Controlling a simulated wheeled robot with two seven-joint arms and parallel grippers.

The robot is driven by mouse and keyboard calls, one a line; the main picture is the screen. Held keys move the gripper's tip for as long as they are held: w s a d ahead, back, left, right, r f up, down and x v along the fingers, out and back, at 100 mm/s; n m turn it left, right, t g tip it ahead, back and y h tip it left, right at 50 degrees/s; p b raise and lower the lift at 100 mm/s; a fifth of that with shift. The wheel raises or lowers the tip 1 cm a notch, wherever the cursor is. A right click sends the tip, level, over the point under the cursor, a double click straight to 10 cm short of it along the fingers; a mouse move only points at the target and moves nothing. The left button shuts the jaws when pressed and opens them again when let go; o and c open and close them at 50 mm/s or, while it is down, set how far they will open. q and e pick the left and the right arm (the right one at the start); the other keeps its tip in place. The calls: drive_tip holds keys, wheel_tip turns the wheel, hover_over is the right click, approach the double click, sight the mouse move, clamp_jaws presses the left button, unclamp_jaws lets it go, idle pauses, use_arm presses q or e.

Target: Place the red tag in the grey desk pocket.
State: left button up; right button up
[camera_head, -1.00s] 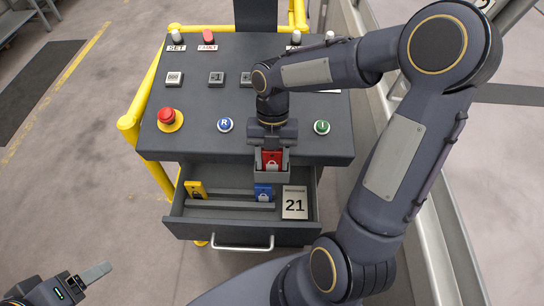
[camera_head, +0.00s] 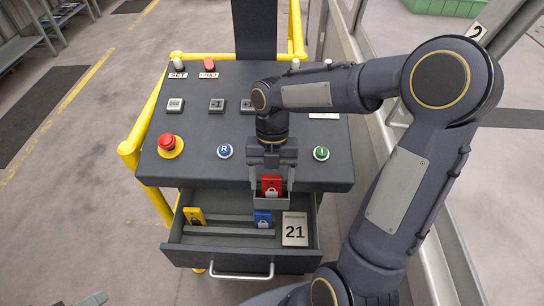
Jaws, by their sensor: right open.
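The red tag (camera_head: 271,186), with a white padlock mark, stands upright at the front edge of the desk. Its lower part is hidden behind the front wall of the grey desk pocket (camera_head: 271,202), so it appears to sit in it. My right gripper (camera_head: 271,174) is open just above the pocket, its fingers at the two sides of the tag; whether they touch it I cannot tell. Of my left gripper, only a finger (camera_head: 93,299) shows at the bottom left edge; its jaw opening is out of frame.
Below the pocket an open drawer (camera_head: 195,254) holds a yellow tag (camera_head: 194,216), a blue tag (camera_head: 262,218) and a plate marked 21 (camera_head: 295,229). The desk top (camera_head: 200,175) carries a red mushroom button (camera_head: 167,142) and blue (camera_head: 225,151) and green (camera_head: 321,153) buttons.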

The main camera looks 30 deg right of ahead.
drive_tip(key=b+v, duration=0.1)
drive_tip(key=v, duration=0.8)
drive_tip(key=s+a+f+m+t+y, duration=0.1)
drive_tip(key=s+m+t, duration=0.3)
drive_tip(key=m, duration=1.1)
drive_tip(key=s+a+f+m+t+y, duration=0.1)
drive_tip(key=s+m+t, duration=0.3)
drive_tip(key=s+m, duration=0.6)
drive_tip(key=shift+s+a+f+m, duration=0.3)
drive_tip(key=shift+f+m, duration=0.4)
drive_tip(key=shift+m, duration=2.5)
